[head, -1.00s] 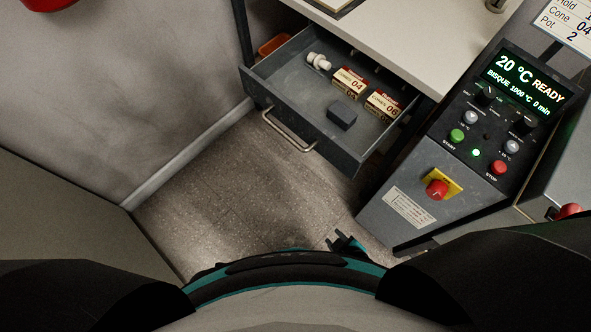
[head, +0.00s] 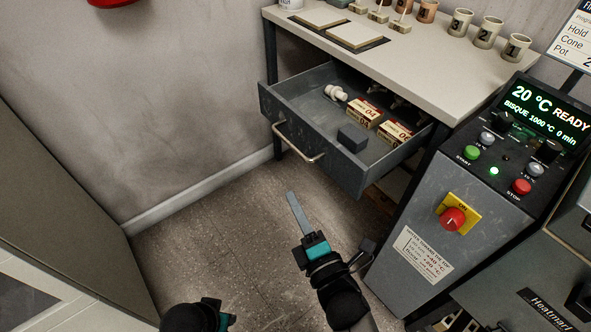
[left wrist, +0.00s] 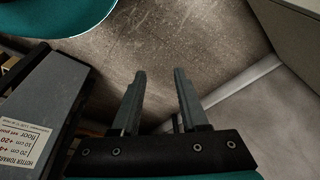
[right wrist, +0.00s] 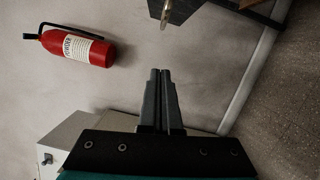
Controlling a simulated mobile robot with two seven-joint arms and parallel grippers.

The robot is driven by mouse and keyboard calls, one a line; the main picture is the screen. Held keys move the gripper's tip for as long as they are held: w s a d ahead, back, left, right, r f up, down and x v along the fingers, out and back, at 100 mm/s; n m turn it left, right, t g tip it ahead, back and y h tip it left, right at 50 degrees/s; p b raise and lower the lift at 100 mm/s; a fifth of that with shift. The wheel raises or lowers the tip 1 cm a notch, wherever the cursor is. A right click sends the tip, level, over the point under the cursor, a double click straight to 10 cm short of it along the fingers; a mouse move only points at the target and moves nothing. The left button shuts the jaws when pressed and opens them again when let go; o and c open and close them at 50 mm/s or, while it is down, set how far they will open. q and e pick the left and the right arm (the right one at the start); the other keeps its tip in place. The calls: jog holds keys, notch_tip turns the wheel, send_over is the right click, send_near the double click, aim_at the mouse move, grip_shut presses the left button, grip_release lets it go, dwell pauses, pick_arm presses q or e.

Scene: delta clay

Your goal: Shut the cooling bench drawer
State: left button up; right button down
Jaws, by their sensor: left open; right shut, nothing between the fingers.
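The grey cooling bench drawer (head: 318,158) is pulled out well beyond the bench front, with its bar handle (head: 297,143) facing me. Inside are a white knobbed piece (head: 336,92), two small cone boxes (head: 364,112) and a dark block (head: 352,137). My right gripper (head: 291,196) is shut and empty, just below and in front of the handle, apart from it. In the right wrist view its closed fingers (right wrist: 160,72) point toward the handle end (right wrist: 166,14). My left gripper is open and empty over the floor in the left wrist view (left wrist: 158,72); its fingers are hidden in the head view.
The bench top (head: 400,55) carries tiles and several numbered pots. The kiln control cabinet (head: 400,210) stands close right of the drawer, with a red knob (head: 453,219). A wall is at left, with a fire extinguisher (right wrist: 75,47). Floor before the drawer is clear.

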pick_arm(q)
jog(key=shift+t, duration=0.4)
jog(key=shift+w+d+r+b, duration=0.1)
jog(key=shift+w+r+b, duration=0.25)
jog(key=shift+r, duration=0.45)
jog(key=shift+w+r+b, duration=0.2)
jog(key=shift+r+b, duration=0.2)
jog(key=shift+r, duration=0.4)
jog(key=shift+w+d+r+b, duration=0.1)
jog(key=shift+w+r+b, duration=0.25)
jog(key=shift+r, duration=0.45)
pick_arm(e)
jog(key=w+r, duration=0.1)
jog(key=w, duration=0.8)
jog(key=shift+w+d, duration=0.2)
